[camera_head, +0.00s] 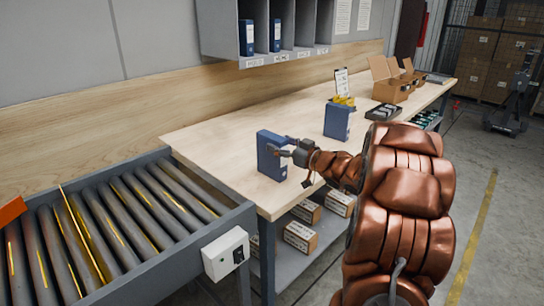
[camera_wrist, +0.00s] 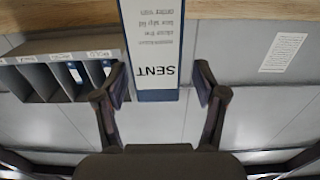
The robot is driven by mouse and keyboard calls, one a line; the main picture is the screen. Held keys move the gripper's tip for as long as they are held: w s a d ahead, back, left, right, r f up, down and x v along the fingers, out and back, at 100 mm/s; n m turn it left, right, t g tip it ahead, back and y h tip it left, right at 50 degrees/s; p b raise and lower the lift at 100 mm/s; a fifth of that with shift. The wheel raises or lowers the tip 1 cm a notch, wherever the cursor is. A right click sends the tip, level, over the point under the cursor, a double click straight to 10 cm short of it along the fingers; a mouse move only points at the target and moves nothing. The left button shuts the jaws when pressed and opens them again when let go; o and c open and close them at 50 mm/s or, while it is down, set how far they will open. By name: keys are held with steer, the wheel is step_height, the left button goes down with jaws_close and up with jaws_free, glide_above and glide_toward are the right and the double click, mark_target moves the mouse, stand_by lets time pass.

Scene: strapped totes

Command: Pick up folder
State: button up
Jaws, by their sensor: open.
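A blue folder (camera_head: 269,157) stands upright on the wooden workbench (camera_head: 225,135), near its front left corner. In the wrist view, which appears upside down, the folder's white spine label (camera_wrist: 155,50) reads "SENT". My gripper (camera_head: 284,151) is at the folder's right side in the head view. In the wrist view my gripper (camera_wrist: 160,83) is open, with one finger on each side of the folder's spine. Small gaps show between the fingers and the folder. The folder's far end is cut off by the top of the wrist view.
A second blue holder (camera_head: 338,121) with yellow items stands farther back. Open cardboard boxes (camera_head: 388,82) and a dark tray (camera_head: 384,112) sit beyond it. A grey cubby shelf (camera_head: 310,24) with blue folders hangs above. A roller conveyor (camera_head: 120,215) adjoins the bench at left.

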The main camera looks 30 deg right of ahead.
mark_target(272, 140)
steer(key=shift+x, duration=2.2)
steer(key=shift+d+f, duration=0.1)
steer(key=shift+d, duration=0.05)
jaws_close()
